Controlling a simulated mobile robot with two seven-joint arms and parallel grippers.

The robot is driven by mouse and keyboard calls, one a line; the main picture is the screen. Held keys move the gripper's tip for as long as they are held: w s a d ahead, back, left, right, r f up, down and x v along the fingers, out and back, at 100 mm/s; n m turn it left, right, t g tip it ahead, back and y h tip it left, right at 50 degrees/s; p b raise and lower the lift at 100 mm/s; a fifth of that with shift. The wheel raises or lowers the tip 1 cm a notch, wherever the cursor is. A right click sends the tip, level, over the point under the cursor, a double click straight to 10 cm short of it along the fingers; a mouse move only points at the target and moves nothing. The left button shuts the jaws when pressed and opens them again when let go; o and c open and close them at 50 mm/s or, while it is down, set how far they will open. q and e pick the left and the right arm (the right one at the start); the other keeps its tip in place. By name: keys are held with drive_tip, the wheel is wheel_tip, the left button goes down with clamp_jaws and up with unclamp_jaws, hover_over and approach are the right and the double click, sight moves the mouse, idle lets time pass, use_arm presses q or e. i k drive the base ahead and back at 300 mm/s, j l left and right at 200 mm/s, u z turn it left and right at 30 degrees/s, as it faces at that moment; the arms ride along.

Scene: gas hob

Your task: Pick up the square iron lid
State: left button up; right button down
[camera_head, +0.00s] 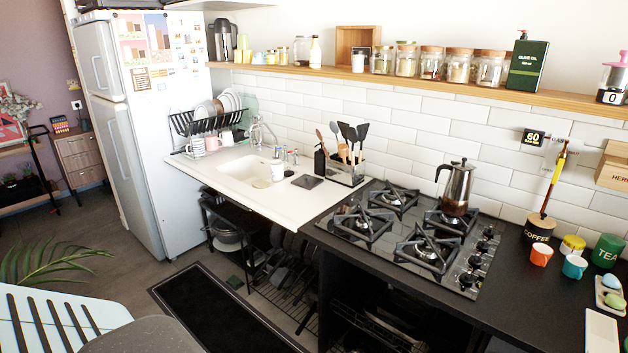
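A small dark, flat square piece (308,181) lies on the white counter between the sink and the utensil holder; it looks like the square iron lid, but it is too small to make out a handle. Nothing is touching it from above. Neither of my grippers is in view.
The sink (246,170) is left of the dark square, and a holder with utensils (345,165) stands just behind right. The gas hob (409,236) carries a moka pot (455,188). Orange (541,255) and teal (574,266) cups stand at right. A black mat (222,312) lies on the floor.

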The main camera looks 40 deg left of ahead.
sight(305, 182)
drive_tip(key=j+z, duration=0.25)
drive_tip(key=j, duration=2.55)
drive_tip(key=i, duration=0.05)
